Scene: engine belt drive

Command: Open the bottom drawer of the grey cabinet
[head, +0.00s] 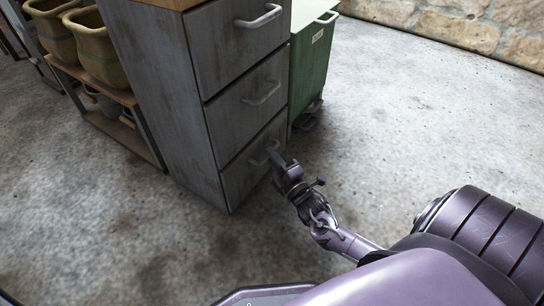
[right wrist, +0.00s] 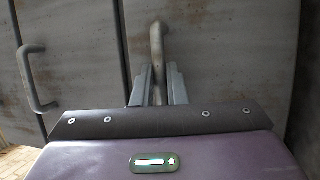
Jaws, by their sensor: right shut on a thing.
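The grey cabinet (head: 165,85) stands upright with three drawers, each with a bar handle. Its bottom drawer (head: 240,180) looks flush with the drawers above. My right gripper (head: 273,156) is at the bottom drawer's handle (head: 259,159). In the right wrist view, the two fingers (right wrist: 157,85) are shut on that handle (right wrist: 157,45), which rises between them. Part of the handle is hidden by the fingers. The middle drawer's handle (right wrist: 35,80) shows at the left of the right wrist view. My left gripper is not in view.
A green cabinet (head: 312,60) on casters stands behind the grey one at the right. The concrete floor (head: 400,130) in front and to the right is clear. A stone wall (head: 455,27) is at the back.

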